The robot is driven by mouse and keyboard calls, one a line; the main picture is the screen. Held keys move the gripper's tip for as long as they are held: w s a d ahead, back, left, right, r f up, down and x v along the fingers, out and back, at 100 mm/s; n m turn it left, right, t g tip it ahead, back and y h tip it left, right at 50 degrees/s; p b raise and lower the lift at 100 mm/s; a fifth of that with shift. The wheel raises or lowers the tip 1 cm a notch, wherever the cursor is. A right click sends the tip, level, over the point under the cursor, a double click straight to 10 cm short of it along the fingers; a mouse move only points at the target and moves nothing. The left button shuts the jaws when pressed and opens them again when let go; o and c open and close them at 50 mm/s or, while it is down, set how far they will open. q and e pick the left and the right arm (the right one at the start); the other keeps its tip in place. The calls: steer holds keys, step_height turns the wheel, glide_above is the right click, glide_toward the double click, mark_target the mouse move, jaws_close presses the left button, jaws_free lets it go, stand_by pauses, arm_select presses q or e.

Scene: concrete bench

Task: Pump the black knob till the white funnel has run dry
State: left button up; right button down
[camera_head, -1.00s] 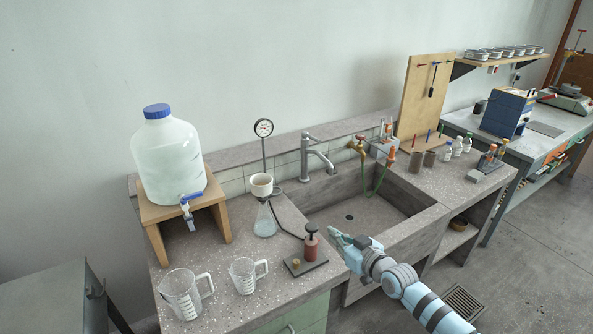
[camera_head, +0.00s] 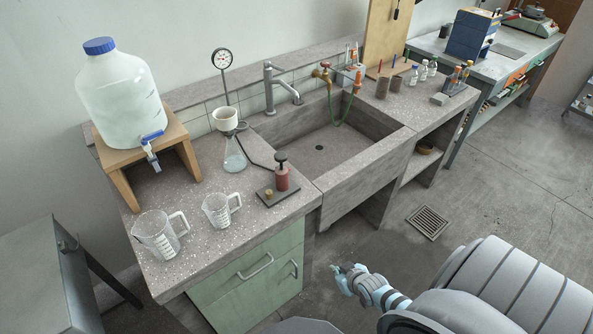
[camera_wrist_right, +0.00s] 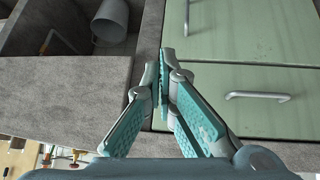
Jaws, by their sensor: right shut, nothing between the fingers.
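The black knob (camera_head: 281,157) tops a small red pump (camera_head: 282,179) on a dark base plate at the bench's front edge. The white funnel (camera_head: 225,118) sits on a glass flask (camera_head: 234,155) behind the pump, with a round gauge (camera_head: 222,60) standing behind it. A dark hose runs from the flask towards the pump. The funnel's inside is too small to tell wet from dry. My right gripper (camera_head: 338,269) is shut and empty, low in front of the bench, below and apart from the knob. It also shows in the wrist view (camera_wrist_right: 165,60). My left gripper is out of view.
Two measuring jugs (camera_head: 159,236) stand at the front left. A large bottle (camera_head: 121,95) with a blue-handled tap sits on a wooden stand (camera_head: 187,160). The sink (camera_head: 335,150) lies right of the pump. Green drawers (camera_head: 250,275) are below the bench.

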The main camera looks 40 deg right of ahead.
steer(key=s+a+f+g, duration=0.2)
steer(key=s+a+f, duration=0.2)
steer(key=s, duration=0.4)
steer(key=s+a+f+g+b, duration=0.1)
steer(key=s+a+f+g, duration=0.1)
steer(key=s+f, duration=0.3)
steer(key=s+a+f+n+g+y, duration=0.1)
steer(key=s+a+f, duration=0.3)
steer(key=s, duration=0.9)
steer(key=shift+s+a+f+g, duration=0.25)
steer(key=shift+a+g, duration=0.35)
steer(key=shift+a, duration=0.2)
